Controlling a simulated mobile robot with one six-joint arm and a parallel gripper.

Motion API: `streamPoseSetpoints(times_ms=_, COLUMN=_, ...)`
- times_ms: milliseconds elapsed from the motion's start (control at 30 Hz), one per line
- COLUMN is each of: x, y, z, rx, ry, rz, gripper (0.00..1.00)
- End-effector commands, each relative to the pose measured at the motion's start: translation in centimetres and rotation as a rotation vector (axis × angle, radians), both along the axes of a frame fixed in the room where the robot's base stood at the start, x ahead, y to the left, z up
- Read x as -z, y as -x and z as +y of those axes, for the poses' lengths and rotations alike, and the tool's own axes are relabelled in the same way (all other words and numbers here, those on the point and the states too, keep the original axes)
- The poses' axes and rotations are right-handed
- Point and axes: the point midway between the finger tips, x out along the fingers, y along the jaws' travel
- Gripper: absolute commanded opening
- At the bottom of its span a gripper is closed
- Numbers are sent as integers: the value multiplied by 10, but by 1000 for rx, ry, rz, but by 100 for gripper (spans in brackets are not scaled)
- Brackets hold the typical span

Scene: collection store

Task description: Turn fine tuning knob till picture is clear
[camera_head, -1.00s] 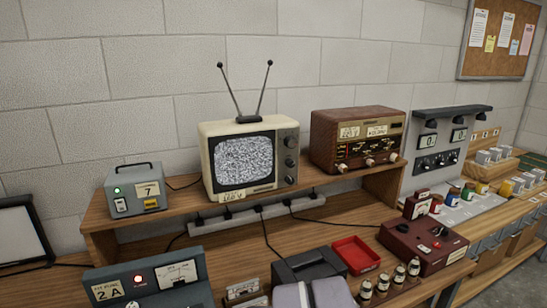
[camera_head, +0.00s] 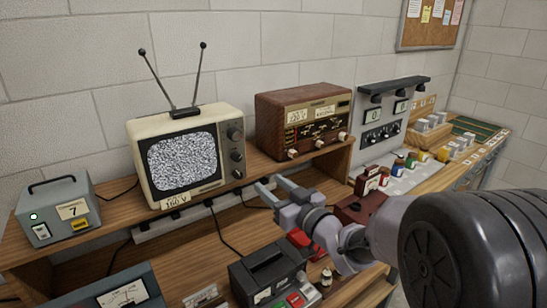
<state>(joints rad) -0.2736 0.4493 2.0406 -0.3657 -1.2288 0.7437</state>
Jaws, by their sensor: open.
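A cream television (camera_head: 138,150) with two antennas stands on the wooden shelf, its screen (camera_head: 182,160) full of grey static. A column of dark knobs runs down its right front: a top knob (camera_head: 234,134), a middle knob (camera_head: 237,154) and a lower knob (camera_head: 239,174). I cannot tell which is the fine tuning knob, as no lettering is readable. My gripper (camera_head: 271,187) is open and empty, to the right of and slightly below the lower knob, apart from the set. My arm comes in from the right.
A brown wooden radio (camera_head: 300,108) stands right of the television, close above my gripper. A grey box marked 7 (camera_head: 54,210) is at the left. The shelf edge (camera_head: 100,242) runs below. A dark device (camera_head: 268,275) sits on the lower bench.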

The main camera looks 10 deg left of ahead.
Motion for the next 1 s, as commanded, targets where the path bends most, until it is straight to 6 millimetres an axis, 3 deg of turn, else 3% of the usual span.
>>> streamPoseSetpoints(times_ms=300, x=1, y=-61, z=72, rx=1, ry=1, rz=-1, gripper=46)
streamPoseSetpoints(times_ms=500, x=0, y=-91, z=106, rx=2, ry=1, rz=-1, gripper=46)
streamPoseSetpoints(times_ms=700, x=0, y=-102, z=118, rx=4, ry=1, rz=0, gripper=46)
streamPoseSetpoints(times_ms=933, x=0, y=-102, z=118, rx=4, ry=1, rz=1, gripper=46)
streamPoseSetpoints(times_ms=1000, x=0, y=-102, z=118, rx=4, ry=1, rz=0, gripper=34)
